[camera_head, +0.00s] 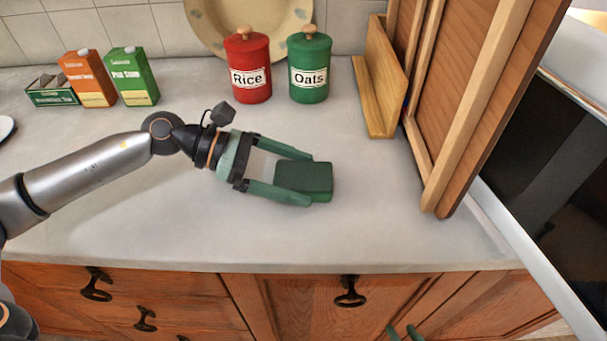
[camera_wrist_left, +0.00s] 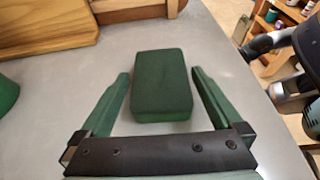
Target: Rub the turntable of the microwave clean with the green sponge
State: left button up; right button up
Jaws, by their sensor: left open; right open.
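The green sponge (camera_head: 303,177) is a dark green block lying on the grey counter. It also shows in the left wrist view (camera_wrist_left: 161,84), between the two fingers. My left gripper (camera_head: 312,179) is open, with one finger on each side of the sponge. In the left wrist view, gaps show between the fingers and the sponge. My right gripper (camera_head: 403,331) shows only its green fingertips, low in front of the cabinet doors, and it is open. I cannot make out the microwave's turntable in either view.
A red Rice canister (camera_head: 248,67), a green Oats canister (camera_head: 310,66) and a wooden board (camera_head: 378,85) stand behind. Cartons (camera_head: 133,77) stand at back left. A tall wooden panel (camera_head: 482,100) and a dark, white-framed appliance (camera_head: 560,190) are at right. The counter (camera_head: 170,235) is clear in front.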

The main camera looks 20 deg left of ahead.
pick_arm(q)
jog(key=shift+x, duration=0.8)
jog(key=c, duration=1.1)
